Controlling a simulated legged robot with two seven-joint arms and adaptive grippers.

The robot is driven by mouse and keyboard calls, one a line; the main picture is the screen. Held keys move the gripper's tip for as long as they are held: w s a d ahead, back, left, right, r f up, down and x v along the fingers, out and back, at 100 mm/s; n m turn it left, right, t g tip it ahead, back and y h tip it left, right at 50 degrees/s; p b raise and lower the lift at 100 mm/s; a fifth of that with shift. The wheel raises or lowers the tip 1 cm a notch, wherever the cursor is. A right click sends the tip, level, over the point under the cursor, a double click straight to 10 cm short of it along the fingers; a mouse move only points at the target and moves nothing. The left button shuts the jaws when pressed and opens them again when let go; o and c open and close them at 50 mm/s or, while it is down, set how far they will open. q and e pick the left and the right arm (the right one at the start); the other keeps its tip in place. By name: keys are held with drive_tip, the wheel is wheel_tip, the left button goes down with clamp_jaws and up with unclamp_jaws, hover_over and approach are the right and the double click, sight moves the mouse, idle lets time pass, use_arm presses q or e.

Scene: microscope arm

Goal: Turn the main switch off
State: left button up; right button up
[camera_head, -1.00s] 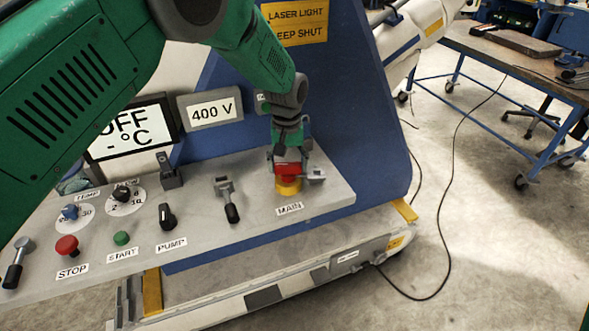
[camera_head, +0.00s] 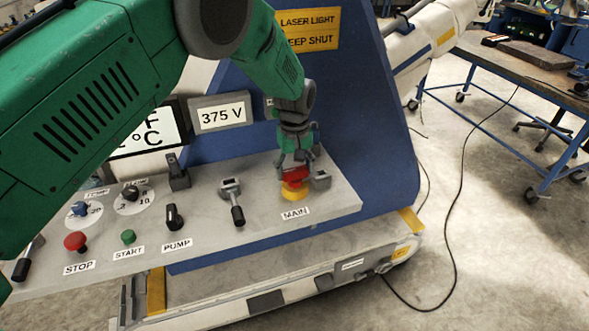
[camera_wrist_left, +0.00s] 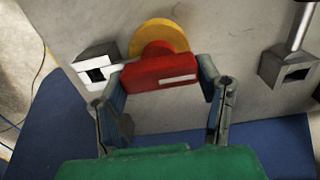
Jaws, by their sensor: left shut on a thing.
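The main switch (camera_head: 296,176) is a red handle on a round yellow base (camera_head: 294,192), above the MAIN label (camera_head: 295,213) at the right end of the grey panel (camera_head: 255,232). My left gripper (camera_head: 296,160) comes down on it from above and is shut on the red handle. In the left wrist view the red handle (camera_wrist_left: 160,72) sits between the two fingers, its white mark showing, with the yellow base (camera_wrist_left: 160,38) behind it. The handle looks turned crosswise between the fingers. My right gripper is not in view.
A grey bracket (camera_head: 322,180) stands close right of the switch. A black-handled lever (camera_head: 237,207), the pump knob (camera_head: 173,217), green START button (camera_head: 128,237) and red STOP button (camera_head: 75,241) line the panel. The voltage display (camera_head: 222,114) reads 375 V.

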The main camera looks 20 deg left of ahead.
sight(296, 169)
use_arm(q)
drive_tip(key=shift+s+d+f, duration=0.2)
drive_tip(key=shift+s+f, duration=0.1)
drive_tip(key=shift+s, duration=0.05)
drive_tip(key=o, duration=1.7)
drive_tip(key=shift+w+r, duration=0.15)
drive_tip(key=shift+r, duration=0.05)
drive_tip(key=shift+r, duration=0.1)
drive_tip(key=shift+w+r, duration=0.1)
drive_tip(key=shift+r, duration=0.15)
wheel_tip(296, 169, up, 11)
drive_tip(key=shift+d+r, duration=0.1)
